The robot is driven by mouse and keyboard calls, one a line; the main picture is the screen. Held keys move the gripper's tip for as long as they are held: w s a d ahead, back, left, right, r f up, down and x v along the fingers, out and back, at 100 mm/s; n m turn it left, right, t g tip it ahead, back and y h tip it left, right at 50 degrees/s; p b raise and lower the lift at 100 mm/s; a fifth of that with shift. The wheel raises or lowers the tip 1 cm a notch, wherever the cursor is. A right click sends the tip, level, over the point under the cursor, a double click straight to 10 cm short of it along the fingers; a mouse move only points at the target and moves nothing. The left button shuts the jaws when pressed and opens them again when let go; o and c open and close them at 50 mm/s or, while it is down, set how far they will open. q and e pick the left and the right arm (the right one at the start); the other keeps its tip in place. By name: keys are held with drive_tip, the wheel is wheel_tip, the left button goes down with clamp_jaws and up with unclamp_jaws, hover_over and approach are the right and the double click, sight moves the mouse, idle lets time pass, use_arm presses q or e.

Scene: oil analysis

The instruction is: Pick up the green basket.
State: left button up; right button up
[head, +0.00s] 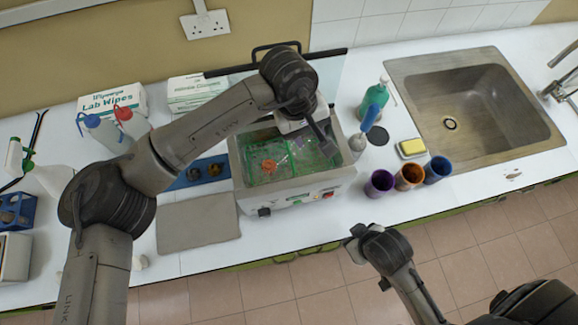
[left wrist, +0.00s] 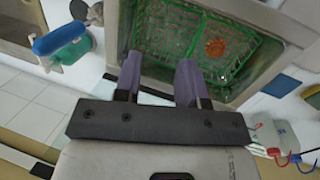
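The green basket (head: 251,156) is a wire mesh basket sitting inside a grey metal bath (head: 295,193); an orange item (head: 268,166) lies in it. In the left wrist view, the green basket (left wrist: 182,38) lies just beyond my left gripper's fingertips. My left gripper (left wrist: 158,72) has two purple fingers, apart, with nothing between them. In the head view, my left gripper (head: 322,146) hangs over the right part of the bath, and my arm partly covers the basket. My right arm shows at the lower right; its gripper (head: 364,258) is too unclear to read.
Wash bottles (head: 105,133) stand left. A grey mat (head: 197,221) lies at the front left.

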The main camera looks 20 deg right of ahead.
sight(289, 150)
use_arm(q)
drive_tip(key=w+a+f+y, duration=0.1)
drive_tip(key=f, duration=0.1)
drive_tip(key=w+a+f+t, duration=0.1)
drive_tip(key=f, duration=0.2)
drive_tip(key=w+a+f+y, duration=0.1)
drive_tip(key=f, duration=0.1)
drive_tip(key=shift+w+f+m+t+y, duration=0.1)
drive_tip(key=shift+f+m+t+y, duration=0.1)
drive_tip(key=shift+m+t+y, duration=0.1)
drive_tip(key=shift+f+p, duration=0.5)
drive_tip(key=shift+f, duration=2.7)
drive_tip(key=c, duration=0.6)
clamp_jaws()
